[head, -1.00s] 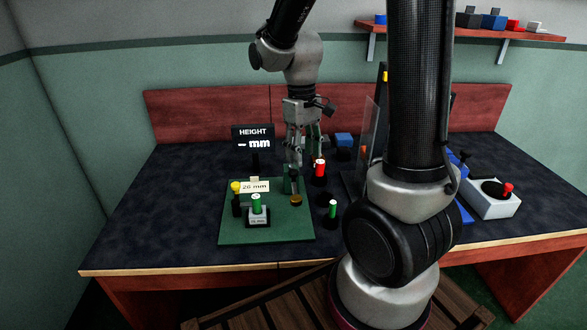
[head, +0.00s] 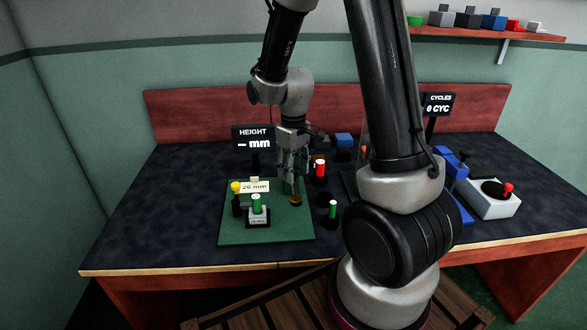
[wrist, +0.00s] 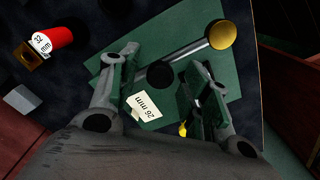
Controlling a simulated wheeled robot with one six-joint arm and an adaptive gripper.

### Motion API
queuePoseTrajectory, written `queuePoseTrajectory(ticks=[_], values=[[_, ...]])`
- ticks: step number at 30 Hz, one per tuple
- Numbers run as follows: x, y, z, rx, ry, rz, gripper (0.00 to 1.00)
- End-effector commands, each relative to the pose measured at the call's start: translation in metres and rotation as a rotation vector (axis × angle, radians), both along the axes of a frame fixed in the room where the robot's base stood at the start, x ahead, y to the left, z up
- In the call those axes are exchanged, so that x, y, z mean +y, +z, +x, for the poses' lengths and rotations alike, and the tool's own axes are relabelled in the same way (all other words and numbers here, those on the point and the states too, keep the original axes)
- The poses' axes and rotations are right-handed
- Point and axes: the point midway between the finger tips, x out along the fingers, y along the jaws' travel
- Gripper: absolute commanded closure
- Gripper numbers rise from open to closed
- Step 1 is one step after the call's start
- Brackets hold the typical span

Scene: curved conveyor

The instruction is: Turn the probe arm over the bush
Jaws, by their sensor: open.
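The probe arm shows in the wrist view as a thin silver rod (wrist: 187,53) with a brass disc (wrist: 222,35) at its end. In the head view the brass disc (head: 296,200) is at the right part of the green mat, and my gripper hides most of the rest. My gripper (head: 291,178) is open and points down just behind the disc. In the wrist view its fingers (wrist: 158,75) stand apart, with a round black part (wrist: 160,74) between them. The green bush (head: 256,203) stands on a small grey block to the left of my gripper.
A yellow-topped black post (head: 236,196) and a 26 mm card (head: 255,186) are on the mat (head: 270,236). The height display (head: 253,138) stands behind. The left tabletop is clear.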

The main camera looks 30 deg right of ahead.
Motion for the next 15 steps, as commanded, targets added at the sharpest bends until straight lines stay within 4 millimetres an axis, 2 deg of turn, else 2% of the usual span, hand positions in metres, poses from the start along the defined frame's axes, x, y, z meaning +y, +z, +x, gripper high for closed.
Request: queuePoseTrajectory(ticks=[2, 3, 10, 15], values=[[0.0000, 0.0002, 0.0000, 0.000, 0.000, 0.000, 0.52], [0.0000, 0.0002, -0.0001, 0.000, 0.000, 0.000, 0.56], [0.0000, 0.0004, -0.0001, 0.000, 0.000, 0.000, 0.98], [0.0000, 0.0004, -0.0001, 0.000, -0.001, 0.000, 1.00]])
